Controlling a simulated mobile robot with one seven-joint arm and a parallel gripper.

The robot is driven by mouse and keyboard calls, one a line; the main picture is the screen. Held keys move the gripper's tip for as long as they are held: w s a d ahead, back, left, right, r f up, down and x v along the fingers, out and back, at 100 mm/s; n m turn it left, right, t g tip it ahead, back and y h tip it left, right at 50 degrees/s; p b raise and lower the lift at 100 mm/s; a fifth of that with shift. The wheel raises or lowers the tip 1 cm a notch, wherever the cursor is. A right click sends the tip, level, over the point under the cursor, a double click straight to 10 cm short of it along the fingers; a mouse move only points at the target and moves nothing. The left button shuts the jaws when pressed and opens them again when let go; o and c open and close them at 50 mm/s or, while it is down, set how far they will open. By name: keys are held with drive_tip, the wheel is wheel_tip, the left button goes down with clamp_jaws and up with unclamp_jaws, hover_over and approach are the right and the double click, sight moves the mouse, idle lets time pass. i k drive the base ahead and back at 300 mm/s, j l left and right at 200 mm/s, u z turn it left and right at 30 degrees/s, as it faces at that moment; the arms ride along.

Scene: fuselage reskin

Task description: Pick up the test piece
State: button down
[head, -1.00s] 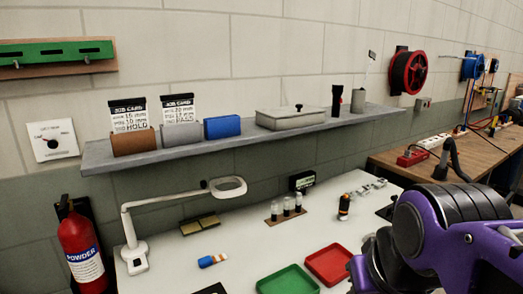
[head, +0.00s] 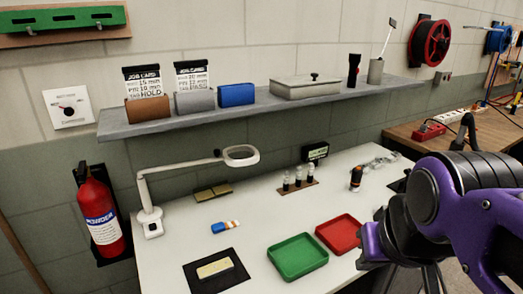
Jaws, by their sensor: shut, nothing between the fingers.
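A pale tan rectangular piece (head: 214,268) lies flat on a black square mat (head: 232,284) at the front left of the white bench; it may be the test piece, but no label confirms this. A darker brass-coloured pair of plates (head: 213,191) lies farther back, near the lamp. My purple and black arm fills the right side of the head view, at the bench's right front. It is well apart from the tan piece. Its fingertips cannot be made out, so my gripper is not seen.
A green tray (head: 297,278) and a red tray (head: 357,240) sit between the mat and my arm. A white lamp (head: 147,215), an orange-banded blue tube (head: 225,227), a vial rack (head: 299,190) and a shelf (head: 240,112) stand around. A fire extinguisher (head: 98,210) hangs left.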

sight(205, 273)
drive_tip(key=u, duration=1.1)
drive_tip(key=k, duration=0.25)
drive_tip(key=j+z, duration=0.05)
